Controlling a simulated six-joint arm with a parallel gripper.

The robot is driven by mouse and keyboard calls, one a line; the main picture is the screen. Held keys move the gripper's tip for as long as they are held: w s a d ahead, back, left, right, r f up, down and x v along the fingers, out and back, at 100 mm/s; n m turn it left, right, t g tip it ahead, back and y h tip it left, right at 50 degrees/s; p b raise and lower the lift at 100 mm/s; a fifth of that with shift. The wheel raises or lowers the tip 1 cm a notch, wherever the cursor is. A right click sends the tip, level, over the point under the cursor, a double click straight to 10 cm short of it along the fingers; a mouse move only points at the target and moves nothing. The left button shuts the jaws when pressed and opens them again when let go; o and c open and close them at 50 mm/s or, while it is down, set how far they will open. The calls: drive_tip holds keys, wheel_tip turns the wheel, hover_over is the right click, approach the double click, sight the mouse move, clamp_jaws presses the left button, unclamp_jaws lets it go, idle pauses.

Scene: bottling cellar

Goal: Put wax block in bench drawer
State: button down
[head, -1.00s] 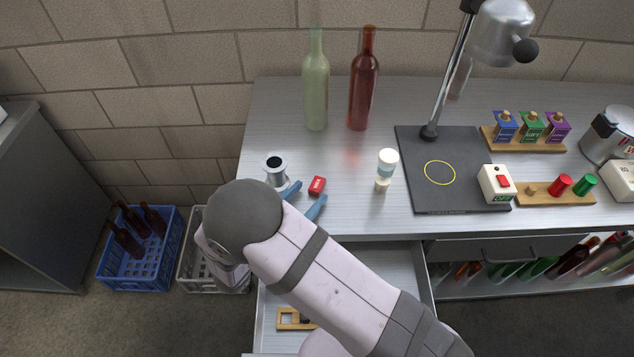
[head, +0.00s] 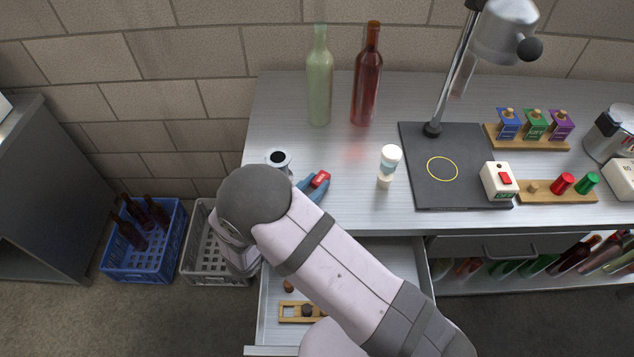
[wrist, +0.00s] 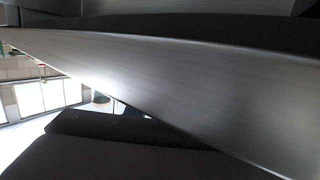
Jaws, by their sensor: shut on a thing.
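The wax block (head: 321,179) is small and red with a pale mark. It sits between the blue fingertips of my gripper (head: 314,186), which are shut on it at the bench's front left. Whether it still touches the bench top is unclear. The bench drawer (head: 262,318) is pulled open below the bench edge, under my arm. A wooden piece with a dark knob (head: 302,311) lies inside it, and my arm hides part of its interior. The wrist view shows mostly metal surfaces and dark shapes; neither the block nor the fingertips can be made out there.
A metal cup (head: 278,160) stands close left of my gripper. A white-capped bottle (head: 388,167) stands to its right. A green bottle (head: 319,85) and a red bottle (head: 366,85) stand behind. A black mat (head: 420,190) with a lamp lies further right. Crates (head: 150,262) stand on the floor left.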

wheel_tip(320, 180, up, 13)
drive_tip(key=p, duration=0.2)
idle(1.0)
idle(0.8)
